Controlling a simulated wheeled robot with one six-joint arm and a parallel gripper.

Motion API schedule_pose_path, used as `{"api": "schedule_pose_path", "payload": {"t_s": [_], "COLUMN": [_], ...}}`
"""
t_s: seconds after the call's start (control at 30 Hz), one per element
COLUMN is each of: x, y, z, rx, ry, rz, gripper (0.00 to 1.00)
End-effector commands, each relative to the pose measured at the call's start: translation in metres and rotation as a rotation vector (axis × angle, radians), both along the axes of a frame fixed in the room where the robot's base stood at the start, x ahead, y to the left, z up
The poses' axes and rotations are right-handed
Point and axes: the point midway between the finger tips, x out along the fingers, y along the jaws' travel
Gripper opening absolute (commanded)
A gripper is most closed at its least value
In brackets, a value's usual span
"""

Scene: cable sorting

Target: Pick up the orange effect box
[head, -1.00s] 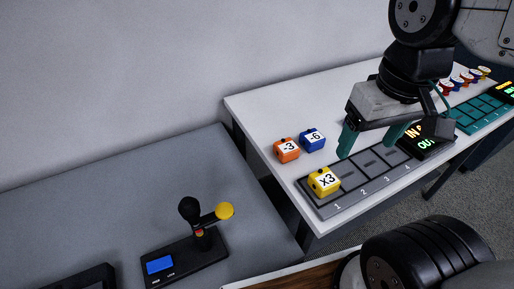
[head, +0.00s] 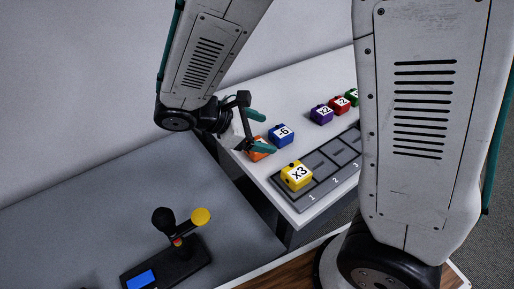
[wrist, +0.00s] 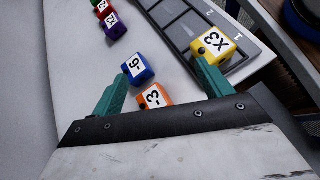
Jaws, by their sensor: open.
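The orange effect box (wrist: 155,97), labelled -3, sits on the white table near its left end. In the wrist view it lies between my gripper's two teal fingers, nearer the left one, with its lower part hidden by the gripper body. In the head view the orange box (head: 257,153) is partly covered by the fingers. My gripper (head: 262,131) is open and empty, close to the box. The wrist view shows my gripper's fingers (wrist: 160,85) spread wide apart. Whether either finger touches the box, I cannot tell.
A blue box (wrist: 138,68) labelled -6 stands right beside the orange one, close to the left finger. A yellow box (wrist: 213,45) labelled x3 sits on slot 1 of the grey slot tray (head: 330,182). Purple (head: 321,115), red (head: 339,105) and green boxes stand farther along.

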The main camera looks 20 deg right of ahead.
Motion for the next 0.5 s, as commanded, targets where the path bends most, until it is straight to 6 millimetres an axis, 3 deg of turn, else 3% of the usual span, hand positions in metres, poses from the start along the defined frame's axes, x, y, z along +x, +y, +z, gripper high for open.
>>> {"api": "schedule_pose_path", "payload": {"t_s": [0.1,0.3,0.5], "x": [0.016,0.031,0.036], "y": [0.022,0.046,0.049], "z": [-0.026,-0.053,-0.065], "rx": [-0.102,-0.211,-0.246], "ry": [0.081,0.161,0.185], "rz": [0.151,0.314,0.367], "gripper": [0.78,0.78,0.78]}}
